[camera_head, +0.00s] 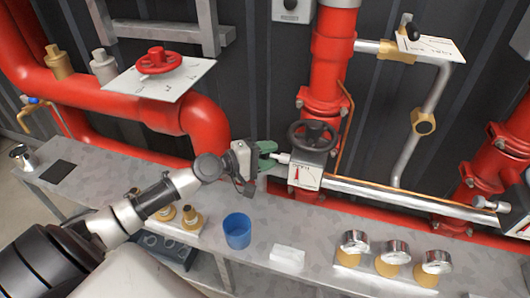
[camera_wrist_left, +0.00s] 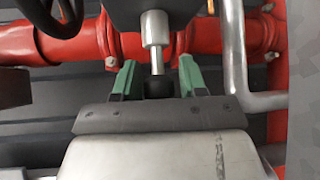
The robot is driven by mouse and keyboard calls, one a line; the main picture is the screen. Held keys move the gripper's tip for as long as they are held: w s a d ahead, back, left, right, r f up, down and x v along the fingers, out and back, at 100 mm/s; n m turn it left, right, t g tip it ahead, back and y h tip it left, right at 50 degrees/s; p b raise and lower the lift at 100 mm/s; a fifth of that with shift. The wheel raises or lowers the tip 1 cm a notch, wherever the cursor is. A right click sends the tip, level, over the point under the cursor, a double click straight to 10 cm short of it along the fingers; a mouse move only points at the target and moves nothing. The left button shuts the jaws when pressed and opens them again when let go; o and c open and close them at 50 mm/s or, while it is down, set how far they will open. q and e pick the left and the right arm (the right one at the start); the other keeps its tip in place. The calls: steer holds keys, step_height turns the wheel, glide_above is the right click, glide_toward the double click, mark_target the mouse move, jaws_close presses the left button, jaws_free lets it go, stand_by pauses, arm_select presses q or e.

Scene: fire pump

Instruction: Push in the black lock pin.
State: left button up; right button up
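The lock pin is a silver rod (camera_wrist_left: 155,42) with a black knob (camera_wrist_left: 158,87), coming from a dark block (camera_wrist_left: 175,12) in the left wrist view. In the head view its silver part (camera_head: 283,158) shows left of the black handwheel (camera_head: 313,136); the knob is hidden by my gripper. My left gripper (camera_head: 268,156) has green fingers, one on each side of the knob in the left wrist view (camera_wrist_left: 158,75). The fingers are apart, with visible gaps beside the knob. My right gripper is not in view.
A red vertical pipe (camera_head: 330,65) stands behind the handwheel, and a silver horizontal pipe (camera_head: 410,198) runs right. A metal bench (camera_head: 215,262) below holds a blue cup (camera_head: 237,231), a white block (camera_head: 287,257), gauges (camera_head: 390,258) and brass fittings (camera_head: 190,218).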

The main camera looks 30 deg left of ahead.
arm_select(q)
steer(key=shift+o, duration=1.2)
steer(key=shift+s+a, duration=0.3)
steer(key=shift+s, duration=0.1)
steer(key=b+v, duration=0.2)
steer(key=v, duration=0.7)
steer(key=shift+s+a+b, duration=0.2)
steer(key=shift+s+b, duration=0.1)
steer(key=shift+r, duration=0.15)
